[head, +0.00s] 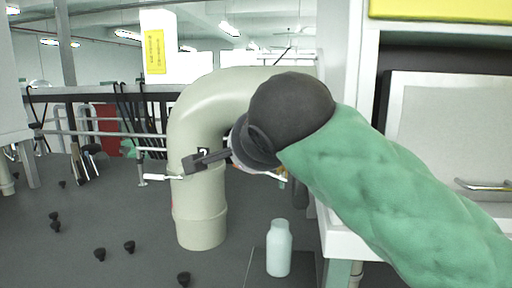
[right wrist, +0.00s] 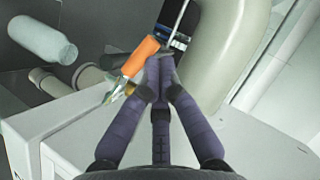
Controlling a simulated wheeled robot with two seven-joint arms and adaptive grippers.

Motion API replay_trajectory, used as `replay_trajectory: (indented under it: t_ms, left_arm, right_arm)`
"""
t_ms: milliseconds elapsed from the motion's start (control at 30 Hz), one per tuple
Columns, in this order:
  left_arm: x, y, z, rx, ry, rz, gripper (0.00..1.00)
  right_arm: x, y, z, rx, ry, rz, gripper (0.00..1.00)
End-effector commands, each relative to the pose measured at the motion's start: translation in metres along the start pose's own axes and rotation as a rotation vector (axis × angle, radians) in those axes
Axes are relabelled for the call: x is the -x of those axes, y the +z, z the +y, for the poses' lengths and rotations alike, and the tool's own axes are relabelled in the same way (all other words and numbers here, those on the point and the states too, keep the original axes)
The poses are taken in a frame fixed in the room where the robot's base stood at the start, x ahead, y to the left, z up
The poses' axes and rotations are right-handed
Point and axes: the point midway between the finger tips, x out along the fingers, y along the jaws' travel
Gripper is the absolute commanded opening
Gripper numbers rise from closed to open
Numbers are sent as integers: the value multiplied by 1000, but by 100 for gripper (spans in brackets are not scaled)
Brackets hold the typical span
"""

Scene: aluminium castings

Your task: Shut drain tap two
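A thick beige pipe (head: 200,205) rises from the floor and bends right; a dark label reading 2 (head: 204,152) is on it. My right gripper (head: 192,163) reaches in from the right and its tip is in front of the pipe by the label. In the right wrist view its fingers (right wrist: 159,66) come together at the tips, with nothing clearly between them. An orange handle (right wrist: 140,57) lies just left of the fingertips; I cannot tell whether they touch. A thin pale lever or rod (head: 160,177) sticks out left of the pipe. My left gripper is not in view.
A pale bottle (head: 279,249) stands below, right of the pipe. Several small black knobs (head: 100,254) are scattered on the grey floor. A white cabinet (head: 455,125) stands at the right. Railings and hoses (head: 130,110) are behind the pipe.

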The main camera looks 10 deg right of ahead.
Motion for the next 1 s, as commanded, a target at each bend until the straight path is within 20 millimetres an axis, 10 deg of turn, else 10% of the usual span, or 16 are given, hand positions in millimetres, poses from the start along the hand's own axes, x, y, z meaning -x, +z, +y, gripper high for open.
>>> replay_trajectory:
  t_ms: [1000]
  left_arm:
    - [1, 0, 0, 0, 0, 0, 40]
  right_arm:
    - [-15, 22, 3, 154, 103, 0, 0]
